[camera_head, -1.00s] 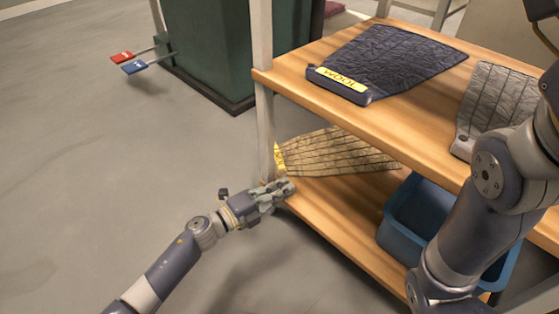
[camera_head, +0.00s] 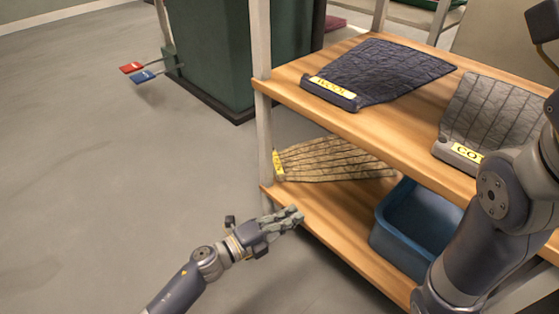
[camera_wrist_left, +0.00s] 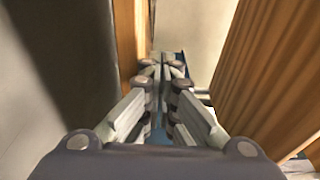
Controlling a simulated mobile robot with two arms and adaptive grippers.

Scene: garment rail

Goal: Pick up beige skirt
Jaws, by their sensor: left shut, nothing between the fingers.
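The beige skirt (camera_head: 335,160) lies flat on the lower wooden shelf in the head view, with dark pleat lines and a yellow label at its left end. The upper shelf hides part of its far side. My left gripper (camera_head: 293,217) is shut and empty at the front edge of the lower shelf, in front of the skirt and apart from it. In the left wrist view my left gripper (camera_wrist_left: 160,65) has its fingers together. My right arm shows at the right of the head view, but its gripper is out of view.
The upper shelf (camera_head: 405,115) holds a dark navy garment (camera_head: 385,70) and a grey garment (camera_head: 490,112). A blue bin (camera_head: 392,240) stands on the lower shelf, right of the skirt. A metal post (camera_head: 264,150) rises at the shelf's left corner. Open floor lies left.

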